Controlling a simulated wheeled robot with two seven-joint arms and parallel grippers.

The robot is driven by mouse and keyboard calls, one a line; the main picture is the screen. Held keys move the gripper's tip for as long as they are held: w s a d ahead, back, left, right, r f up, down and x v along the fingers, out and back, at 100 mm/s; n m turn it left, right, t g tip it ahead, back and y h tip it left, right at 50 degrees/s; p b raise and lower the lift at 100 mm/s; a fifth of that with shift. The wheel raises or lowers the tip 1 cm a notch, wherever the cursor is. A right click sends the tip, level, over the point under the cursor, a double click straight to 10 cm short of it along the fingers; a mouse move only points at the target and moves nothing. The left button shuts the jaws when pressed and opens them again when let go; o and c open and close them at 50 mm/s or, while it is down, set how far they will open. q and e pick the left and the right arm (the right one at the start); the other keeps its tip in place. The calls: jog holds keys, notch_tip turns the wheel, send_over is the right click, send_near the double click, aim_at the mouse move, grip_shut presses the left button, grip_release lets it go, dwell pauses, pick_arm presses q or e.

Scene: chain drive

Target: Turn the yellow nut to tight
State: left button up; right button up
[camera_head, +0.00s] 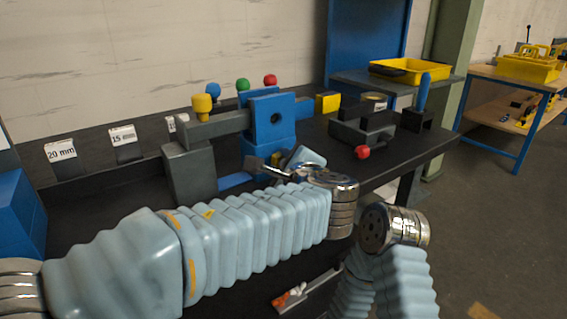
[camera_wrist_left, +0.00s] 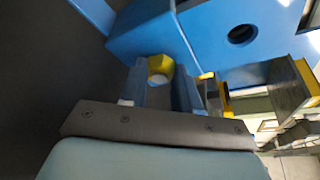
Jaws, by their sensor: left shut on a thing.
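The yellow nut (camera_wrist_left: 160,68) shows in the left wrist view, low against a blue block (camera_wrist_left: 150,32). My left gripper (camera_wrist_left: 160,86) has its two blue fingers on either side of the nut and is shut on it. In the head view, my left gripper (camera_head: 279,160) is by the foot of the blue upright (camera_head: 269,128), partly hidden by my own wrist. I cannot make out the nut there. How far the nut is turned cannot be told. My right arm is at the lower right, with no gripper fingers visible.
A grey post (camera_head: 189,170) carries a bar with a yellow knob (camera_head: 202,105). Blue, green and red knobs stand behind. A grey vise-like block (camera_head: 362,125) with a red knob (camera_head: 362,152) sits to the right on the dark bench. A yellow tray (camera_head: 410,71) stands beyond.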

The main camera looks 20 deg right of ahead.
pick_arm(q)
jog(key=shift+d+r+m+g+y+p, duration=0.15)
jog(key=shift+m+g+y+p, duration=0.45)
jog(key=shift+m, duration=0.6)
jog(key=m+g+y, duration=0.1)
jog(key=m+y, duration=0.1)
jog(key=m, duration=0.1)
jog(key=shift+w+d, duration=0.1)
jog(key=shift+d, duration=0.05)
jog(key=m+y, duration=0.2)
jog(key=m, duration=0.1)
jog(key=shift+d+g, duration=0.2)
jog(key=shift+g, duration=0.1)
jog(key=shift+d+m+y, duration=0.15)
jog(key=shift+m+y, duration=0.55)
jog(key=shift+m, duration=0.6)
jog(key=o, duration=1.1)
jog(key=shift+c, duration=0.2)
